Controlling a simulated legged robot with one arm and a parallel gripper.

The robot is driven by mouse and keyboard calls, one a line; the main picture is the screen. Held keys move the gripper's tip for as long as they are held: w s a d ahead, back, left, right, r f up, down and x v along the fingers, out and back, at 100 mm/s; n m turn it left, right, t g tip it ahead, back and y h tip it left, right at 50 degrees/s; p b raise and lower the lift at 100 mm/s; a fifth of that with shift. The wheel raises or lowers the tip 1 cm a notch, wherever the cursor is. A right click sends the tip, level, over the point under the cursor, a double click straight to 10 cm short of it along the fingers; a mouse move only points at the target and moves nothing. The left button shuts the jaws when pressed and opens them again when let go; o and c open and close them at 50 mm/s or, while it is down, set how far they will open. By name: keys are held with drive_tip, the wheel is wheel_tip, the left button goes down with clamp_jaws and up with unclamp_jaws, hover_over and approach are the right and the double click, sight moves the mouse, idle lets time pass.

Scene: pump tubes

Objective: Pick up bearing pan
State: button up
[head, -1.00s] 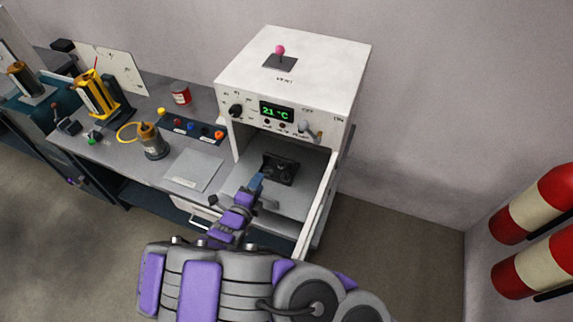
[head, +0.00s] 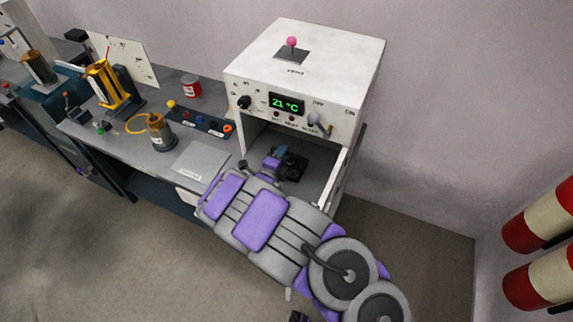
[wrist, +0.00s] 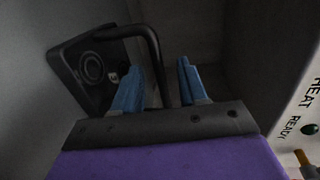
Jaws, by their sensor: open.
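The bearing pan (head: 293,167) is a dark, square piece inside the white oven (head: 300,90), whose front is open. In the wrist view the pan (wrist: 78,68) is at upper left, with a dark bar-shaped handle (wrist: 154,52) rising from it. My gripper (wrist: 157,85) has blue fingers, standing apart. The lower end of the handle shows between the two fingers. I cannot tell whether either finger touches it. In the head view my gripper (head: 281,152) is at the pan's left side, and my arm hides part of the oven floor.
The oven's side wall and open door (head: 340,185) stand close to the right of my arm. The oven front with its knobs shows at the wrist view's right edge. A bench (head: 140,150) with a flat grey plate (head: 200,160) and pump parts lies to the left.

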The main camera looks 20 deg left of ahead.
drive_tip(key=w, duration=0.2)
drive_tip(key=w+f+b, duration=0.1)
drive_tip(key=shift+w+d+f, duration=0.1)
drive_tip(key=shift+w+d, duration=0.15)
drive_tip(key=shift+d, duration=0.1)
drive_tip(key=shift+w+a, duration=0.1)
drive_tip(key=shift+w, duration=0.2)
drive_tip(key=c, duration=0.8)
clamp_jaws()
drive_tip(key=shift+s+f, duration=0.1)
